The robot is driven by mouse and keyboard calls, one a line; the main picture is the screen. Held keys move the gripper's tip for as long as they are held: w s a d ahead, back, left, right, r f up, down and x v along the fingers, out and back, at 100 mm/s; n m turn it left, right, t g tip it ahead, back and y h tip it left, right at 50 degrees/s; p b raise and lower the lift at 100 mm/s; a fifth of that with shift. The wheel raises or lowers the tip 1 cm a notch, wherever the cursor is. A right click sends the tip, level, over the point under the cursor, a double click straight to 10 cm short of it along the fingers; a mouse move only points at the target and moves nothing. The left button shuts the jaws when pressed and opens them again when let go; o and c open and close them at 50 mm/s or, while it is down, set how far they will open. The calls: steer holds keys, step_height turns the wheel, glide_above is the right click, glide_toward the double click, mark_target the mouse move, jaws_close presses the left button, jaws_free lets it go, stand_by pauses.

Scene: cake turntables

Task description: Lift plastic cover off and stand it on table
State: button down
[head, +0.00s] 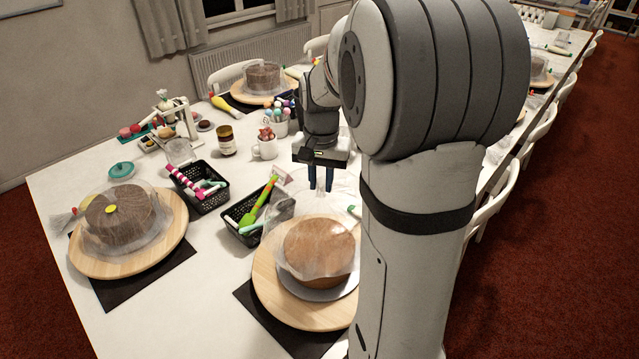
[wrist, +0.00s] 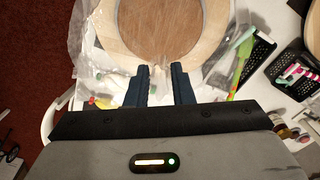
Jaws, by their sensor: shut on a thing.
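My gripper (head: 320,189) is above the far side of the front cake. It is shut on the clear plastic cover (head: 285,225), whose thin outline shows below the fingers and over the cake. The gripper also shows in the wrist view (wrist: 161,84), with a pale bit between its fingers. The brown cake (head: 318,247) sits on a silver board on the round wooden turntable (head: 268,297). The cover looks tilted, and its lower rim is hard to make out, so I cannot tell whether it touches the cake. The white table (head: 215,290) lies around the turntable.
A second covered cake (head: 118,222) stands on a turntable at the left. Black baskets (head: 205,196) with tools, a mug (head: 266,149) and a brown jar (head: 226,140) are behind. Bare table lies between the two turntables. My arm hides the right side.

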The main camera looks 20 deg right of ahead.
steer(key=shift+r+p, duration=2.35)
steer(key=shift+r, duration=1.25)
steer(key=shift+f, duration=0.1)
